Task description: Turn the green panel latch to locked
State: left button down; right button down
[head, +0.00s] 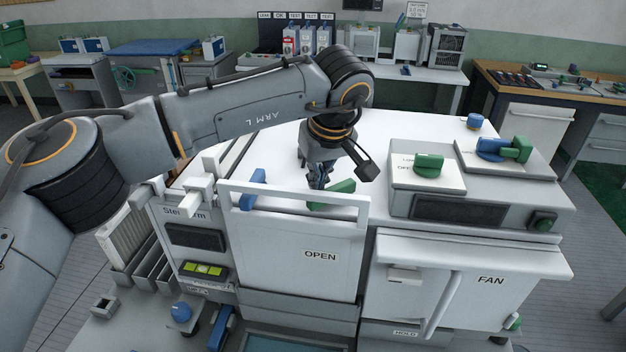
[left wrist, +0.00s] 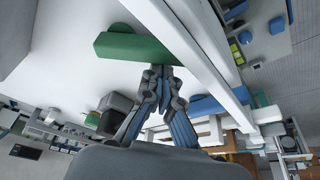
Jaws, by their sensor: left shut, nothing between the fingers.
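In the head view a green latch handle (head: 337,194) lies at a slant behind the right part of the white raised panel frame (head: 295,190). My left gripper (head: 317,186) points down beside its left end, fingers together and empty. In the left wrist view the green latch (left wrist: 140,48) is a long bar with a round hub at its upper edge. The fingertips (left wrist: 160,70) are at its lower edge; I cannot tell if they touch it. A blue latch handle (head: 252,190) stands behind the frame's left part. My right gripper is not in view.
The panel front reads OPEN (head: 320,256). A FAN door (head: 480,282) is below. The white top behind the gripper is mostly clear.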

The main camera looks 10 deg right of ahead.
pick_arm(q)
jog(key=shift+s+d, duration=0.1)
jog(key=shift+s, duration=0.15)
jog(key=shift+s+d, duration=0.15)
jog(key=shift+s, duration=0.05)
jog(key=shift+s+d+b, duration=0.2)
jog(key=shift+s+b, duration=0.25)
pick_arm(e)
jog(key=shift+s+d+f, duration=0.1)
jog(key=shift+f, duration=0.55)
pick_arm(q)
jog(key=shift+s, duration=0.1)
